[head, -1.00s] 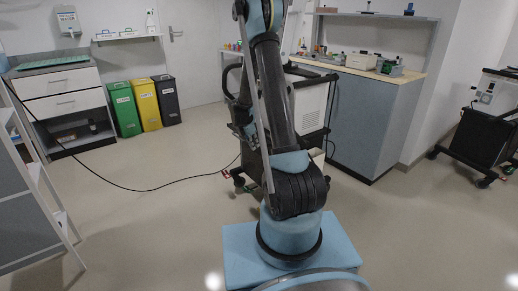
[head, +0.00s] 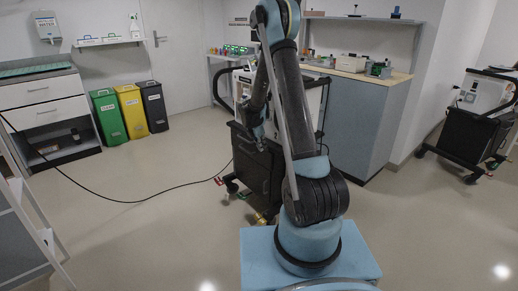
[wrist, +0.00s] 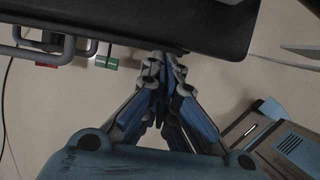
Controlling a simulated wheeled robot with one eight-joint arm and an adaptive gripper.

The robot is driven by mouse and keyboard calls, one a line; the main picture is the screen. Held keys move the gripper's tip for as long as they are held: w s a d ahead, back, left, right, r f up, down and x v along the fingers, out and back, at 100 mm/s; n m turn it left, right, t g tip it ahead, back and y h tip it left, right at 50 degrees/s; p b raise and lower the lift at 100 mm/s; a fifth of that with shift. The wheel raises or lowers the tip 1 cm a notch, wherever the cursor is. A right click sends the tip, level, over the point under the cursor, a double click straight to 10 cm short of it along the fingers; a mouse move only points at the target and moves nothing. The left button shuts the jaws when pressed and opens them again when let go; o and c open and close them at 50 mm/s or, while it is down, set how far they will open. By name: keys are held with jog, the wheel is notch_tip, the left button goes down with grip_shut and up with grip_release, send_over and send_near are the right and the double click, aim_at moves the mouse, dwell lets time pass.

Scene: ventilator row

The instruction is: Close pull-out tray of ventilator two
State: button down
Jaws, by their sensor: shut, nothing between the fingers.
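A ventilator on a black wheeled cart (head: 262,170) stands behind my arm in the head view, partly hidden by it. My gripper (wrist: 168,58) is shut and empty in the wrist view. Its fingertips are at the lower edge of a dark slab (wrist: 190,25) that spans the top of that view. I cannot tell whether they touch it, or whether the slab is the pull-out tray or another part of the cart. In the head view the gripper end (head: 256,132) is small and dark against the cart. No number on the ventilator is readable.
A second ventilator cart (head: 470,135) stands at the right. A grey-blue counter (head: 365,125) is behind the near cart. Green, yellow and black bins (head: 131,108) stand at the back left. A black cable (head: 125,201) lies across the otherwise open floor.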

jog(key=s+a+r, duration=0.4)
jog(key=a+r, duration=0.2)
jog(key=r, duration=0.3)
jog(key=s+d+r+m+y, duration=0.1)
jog(key=s+d+r+m, duration=0.5)
jog(key=s+r, duration=0.4)
jog(key=s+d+r+m, duration=0.1)
jog(key=s+d+m, duration=0.15)
jog(key=s, duration=0.35)
jog(key=s+d+r+m, duration=0.1)
jog(key=s+d+m, duration=0.1)
jog(key=s+m, duration=0.35)
jog(key=s+f+m+y, duration=0.1)
jog(key=s+f+m, duration=0.1)
jog(key=s, duration=0.5)
jog(key=s+d+f+m, duration=0.1)
jog(key=s+f+m, duration=0.1)
jog(key=s+m, duration=0.3)
jog(key=s+d+f+m+y, duration=0.1)
jog(key=s+f+m, duration=0.1)
jog(key=s, duration=0.8)
jog(key=shift+s+d+m+y, duration=0.2)
jog(key=shift+s+m+y, duration=0.15)
jog(key=shift+m, duration=0.45)
jog(key=shift+f, duration=0.15)
